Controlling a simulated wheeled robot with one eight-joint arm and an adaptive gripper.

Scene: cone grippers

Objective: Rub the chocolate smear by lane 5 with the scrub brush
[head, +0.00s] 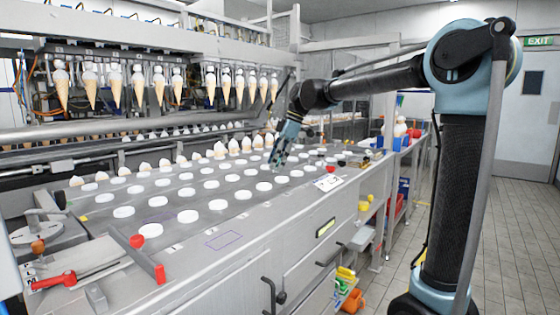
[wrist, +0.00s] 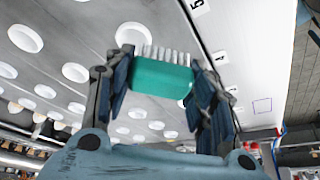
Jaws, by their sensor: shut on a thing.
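My gripper (head: 279,155) hangs low over the far part of the grey lane plate (head: 240,222) in the head view. In the wrist view my gripper (wrist: 160,80) is shut on the scrub brush (wrist: 162,78), a teal block with white bristles. The bristles point away from the wrist, toward the plate; I cannot tell whether they touch it. The lane 5 label (wrist: 197,4) shows at the top of the wrist view, beyond the brush and to its right. I cannot make out the chocolate smear in either view.
Rows of white round cups (head: 217,205) sit in the plate. Cones (head: 114,88) hang from the machine behind it. A red-ended handle (head: 150,262) and a red lever (head: 53,281) lie at the near left. A white card (head: 328,182) lies by the right edge. The aisle floor (head: 510,230) is clear.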

